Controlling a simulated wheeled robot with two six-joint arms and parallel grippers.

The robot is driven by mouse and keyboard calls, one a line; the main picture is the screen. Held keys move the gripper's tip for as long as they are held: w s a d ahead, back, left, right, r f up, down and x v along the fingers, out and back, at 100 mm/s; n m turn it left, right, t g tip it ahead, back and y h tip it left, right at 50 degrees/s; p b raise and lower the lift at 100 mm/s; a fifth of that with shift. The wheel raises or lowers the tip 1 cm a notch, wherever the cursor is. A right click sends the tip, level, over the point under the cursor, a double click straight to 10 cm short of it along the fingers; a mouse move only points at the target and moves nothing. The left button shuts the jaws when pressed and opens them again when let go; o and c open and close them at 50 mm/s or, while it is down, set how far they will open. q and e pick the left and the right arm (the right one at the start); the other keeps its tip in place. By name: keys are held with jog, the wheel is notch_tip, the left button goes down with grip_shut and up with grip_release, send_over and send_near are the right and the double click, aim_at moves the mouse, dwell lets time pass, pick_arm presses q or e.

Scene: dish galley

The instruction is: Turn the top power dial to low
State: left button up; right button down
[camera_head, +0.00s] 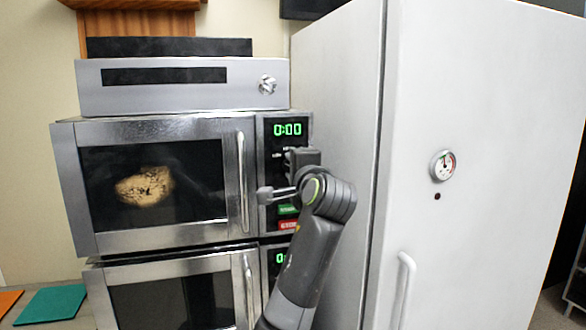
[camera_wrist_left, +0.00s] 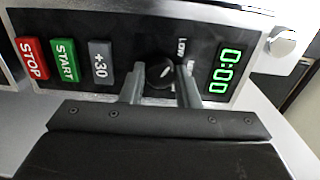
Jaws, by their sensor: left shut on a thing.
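The top microwave (camera_head: 150,130) has a black control panel with a green 0:00 display (camera_head: 287,129). Its power dial (camera_wrist_left: 160,66) is a round black knob in the wrist view, with a pale mark on its face. The label LOW (camera_wrist_left: 182,48) is printed beside it, and another label below LOW is partly hidden by a finger. My left gripper (camera_wrist_left: 162,88) is shut on the dial, one finger on each side. My right gripper is in neither view.
The +30 (camera_wrist_left: 101,62), START (camera_wrist_left: 64,60) and STOP (camera_wrist_left: 32,58) buttons sit beside the dial. A second microwave (camera_head: 165,290) is below. A metal box with a silver knob (camera_head: 268,84) is on top. A white fridge (camera_head: 480,90) stands close at right.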

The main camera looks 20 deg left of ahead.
pick_arm(q)
jog(key=o, duration=0.9)
jog(key=shift+o, duration=0.2)
jog(key=b+v, duration=1)
jog(key=v, duration=0.7)
jog(key=shift+d, duration=0.2)
jog(key=shift+s, duration=0.15)
